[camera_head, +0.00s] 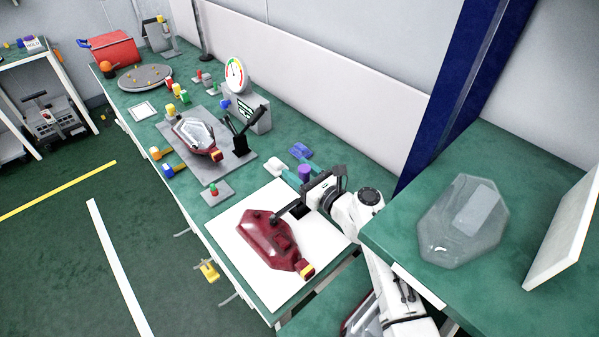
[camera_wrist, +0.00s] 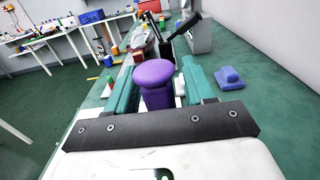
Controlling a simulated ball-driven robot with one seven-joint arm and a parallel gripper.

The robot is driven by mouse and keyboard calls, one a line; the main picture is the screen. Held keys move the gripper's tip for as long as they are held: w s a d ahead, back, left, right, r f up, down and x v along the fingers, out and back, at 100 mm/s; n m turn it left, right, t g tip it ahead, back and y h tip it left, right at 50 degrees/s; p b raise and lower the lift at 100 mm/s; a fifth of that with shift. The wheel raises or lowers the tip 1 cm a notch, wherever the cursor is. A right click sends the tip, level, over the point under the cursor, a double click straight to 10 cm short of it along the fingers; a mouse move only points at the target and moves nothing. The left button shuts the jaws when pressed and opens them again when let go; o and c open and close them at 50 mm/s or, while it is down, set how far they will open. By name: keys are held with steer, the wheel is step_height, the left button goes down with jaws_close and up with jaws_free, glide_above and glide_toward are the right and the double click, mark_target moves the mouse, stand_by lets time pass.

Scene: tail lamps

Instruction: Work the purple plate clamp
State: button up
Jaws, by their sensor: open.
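The purple plate clamp shows as a round purple knob with a wide cap (camera_wrist: 154,76). In the head view the purple knob (camera_head: 304,172) stands on the green bench just behind the white sheet. My gripper (camera_wrist: 158,88) is open, with one teal finger on each side of the knob in the wrist view. I cannot tell whether either finger touches it. In the head view my gripper (camera_head: 302,177) reaches in from the right. The knob's lower part is hidden behind the gripper's dark bar in the wrist view.
A dark red lamp housing (camera_head: 268,240) lies on the white sheet (camera_head: 238,262). A blue part (camera_head: 300,151) and a white part (camera_head: 276,166) lie close to the knob. A gauge stand (camera_head: 246,110) and a grey fixture with another lamp stand farther along. A clear lens (camera_head: 463,222) rests on the right bench.

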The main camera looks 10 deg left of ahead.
steer(key=shift+c, duration=0.2)
jaws_close()
stand_by(0.4)
